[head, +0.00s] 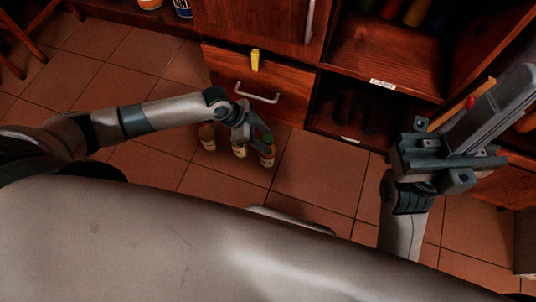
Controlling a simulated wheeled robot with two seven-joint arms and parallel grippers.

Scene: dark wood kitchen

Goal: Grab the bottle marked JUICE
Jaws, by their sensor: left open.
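Three small bottles with pale labels stand in a row on the tiled floor in front of the drawer: a left bottle (207,138), a middle bottle (239,150) and a right bottle (267,157). The writing on them is too small to read, so I cannot tell which is marked JUICE. My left gripper (252,139) is open and points down over the middle and right bottles, hiding their upper parts. I cannot tell if it touches either. My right gripper (486,122) is raised at the right, far from the bottles; its jaws are unclear.
A wooden drawer (285,98) with a pale handle and a yellow clip stands just behind the bottles. Open labelled shelves (385,65) are at the right. A wooden stool or chair leg is at the upper left. The tiled floor (320,170) right of the bottles is clear.

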